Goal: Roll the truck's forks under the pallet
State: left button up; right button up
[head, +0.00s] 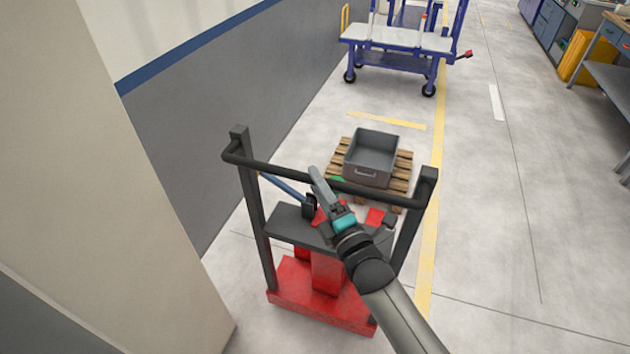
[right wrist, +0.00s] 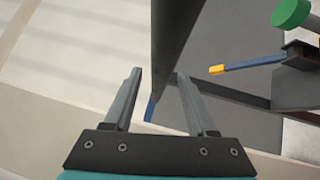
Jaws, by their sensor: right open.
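The truck has a red base (head: 318,300), dark posts and a black crossbar handle (head: 270,167). The wooden pallet (head: 402,172) lies just beyond it, bearing a grey bin (head: 373,152). Red parts of the truck (head: 375,217) show near the pallet's near edge; the handle and my arm hide much of the forks, and I cannot tell how far they reach under. My right gripper (head: 316,180) is open at the handle. In the right wrist view, a dark bar (right wrist: 173,35) shows between or just beyond the open fingers (right wrist: 159,75). My left gripper is out of view.
A grey wall (head: 200,130) and a beige column (head: 110,190) stand close on the left. A blue cart (head: 400,55) stands beyond the pallet. Workbenches (head: 605,75) line the far right. The floor right of the yellow line (head: 431,220) is clear.

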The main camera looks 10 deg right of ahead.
jog(key=shift+w+a+r, duration=0.1)
jog(key=shift+w+a, duration=0.05)
jog(key=shift+w, duration=0.55)
grip_shut()
dwell(1.1)
